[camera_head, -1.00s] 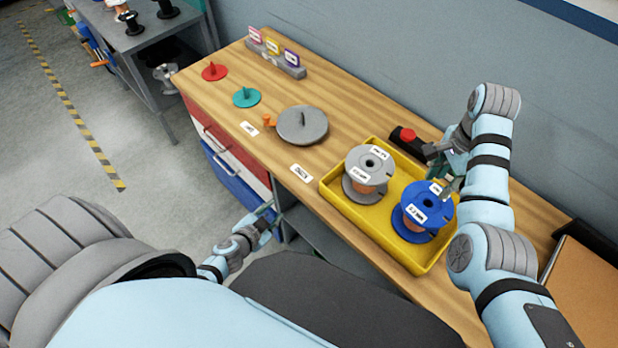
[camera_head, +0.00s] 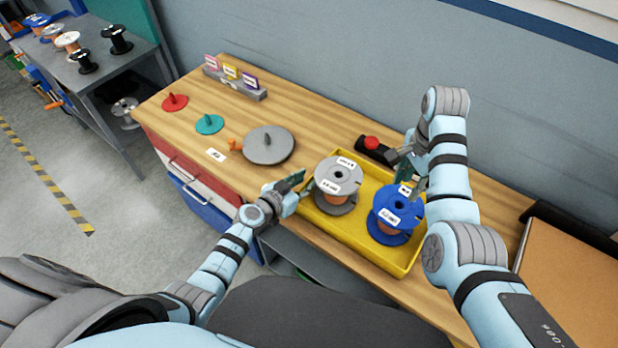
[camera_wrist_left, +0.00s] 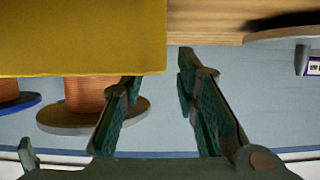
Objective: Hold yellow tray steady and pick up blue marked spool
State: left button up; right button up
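The yellow tray (camera_head: 398,266) lies on the wooden bench and holds two upright spools. The grey spool (camera_head: 338,176) with copper-coloured wire stands in its left part. The blue spool (camera_head: 398,210), with white labels, stands in its right part. My left gripper (camera_head: 298,187) is at the tray's left end, beside the grey spool. In the left wrist view its fingers (camera_wrist_left: 160,75) are apart and empty, close to the yellow tray wall (camera_wrist_left: 80,40); contact cannot be told. My right gripper (camera_head: 405,172) is at the blue spool's far upper edge; its grip is unclear.
A grey disc with a peg (camera_head: 268,145), a teal disc (camera_head: 210,124) and a red disc (camera_head: 175,102) lie left of the tray. A black block with a red button (camera_head: 372,146) stands behind it. A cardboard box (camera_head: 570,275) is at right, and the wall is behind.

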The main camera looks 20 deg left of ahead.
aim_at(310, 178)
pick_arm(q)
jog(key=x, duration=0.3)
jog(key=shift+w+f, duration=0.15)
jog(key=shift+w, duration=0.05)
grip_shut()
